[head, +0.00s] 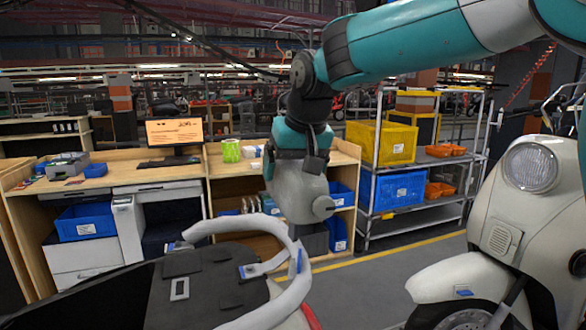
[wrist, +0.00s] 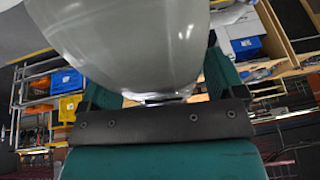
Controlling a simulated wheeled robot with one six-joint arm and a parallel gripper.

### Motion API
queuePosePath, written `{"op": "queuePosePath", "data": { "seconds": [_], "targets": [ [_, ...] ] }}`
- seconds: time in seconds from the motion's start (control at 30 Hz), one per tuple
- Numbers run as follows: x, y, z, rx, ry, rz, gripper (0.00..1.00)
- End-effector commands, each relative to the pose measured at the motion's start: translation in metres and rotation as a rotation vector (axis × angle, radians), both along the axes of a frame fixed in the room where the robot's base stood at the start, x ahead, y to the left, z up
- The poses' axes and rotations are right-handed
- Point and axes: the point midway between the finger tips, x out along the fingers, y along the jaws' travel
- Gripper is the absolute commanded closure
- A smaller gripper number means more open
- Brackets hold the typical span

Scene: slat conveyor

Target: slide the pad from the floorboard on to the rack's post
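A white curved tube rack (head: 288,292) stands around the dark rear of a vehicle in the lower middle of the head view. Small blue marks show on the tube. I cannot make out which part is its post. A black surface (head: 225,292) lies inside the tube, with a grey rectangular plate on it. I cannot identify a pad or a floorboard in either view. My gripper (head: 314,238) is a dark block below the grey wrist, just behind the tube's right side. Its fingertips are not clear. The wrist view is mostly filled by grey, black and teal parts.
A white scooter (head: 500,235) with a round headlight stands at right. Behind are a wooden workbench (head: 232,170) with a monitor (head: 175,132) and a metal shelf cart (head: 420,165) with yellow, blue and orange bins. Grey floor (head: 385,270) lies open between the tube and the scooter.

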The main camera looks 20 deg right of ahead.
Motion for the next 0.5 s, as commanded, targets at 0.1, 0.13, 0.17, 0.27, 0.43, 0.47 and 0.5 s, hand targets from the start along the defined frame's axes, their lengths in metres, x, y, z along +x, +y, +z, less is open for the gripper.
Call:
{"op": "queuePosePath", "data": {
  "seconds": [0.1, 0.13, 0.17, 0.27, 0.43, 0.47, 0.5],
  "targets": [
    [0.000, 0.000, 0.000, 0.000, 0.000, 0.000, 0.05],
    [0.000, 0.000, 0.000, 0.000, 0.001, 0.000, 0.05],
    [0.000, 0.000, 0.000, 0.000, 0.001, 0.000, 0.05],
    [0.000, 0.000, -0.001, -0.001, 0.003, 0.000, 0.05],
    [-0.004, -0.001, 0.009, 0.000, -0.001, 0.000, 0.05],
    [-0.006, -0.001, 0.013, 0.000, -0.002, 0.000, 0.05],
    [-0.008, -0.002, 0.020, 0.001, -0.004, 0.000, 0.05]
  ]
}}
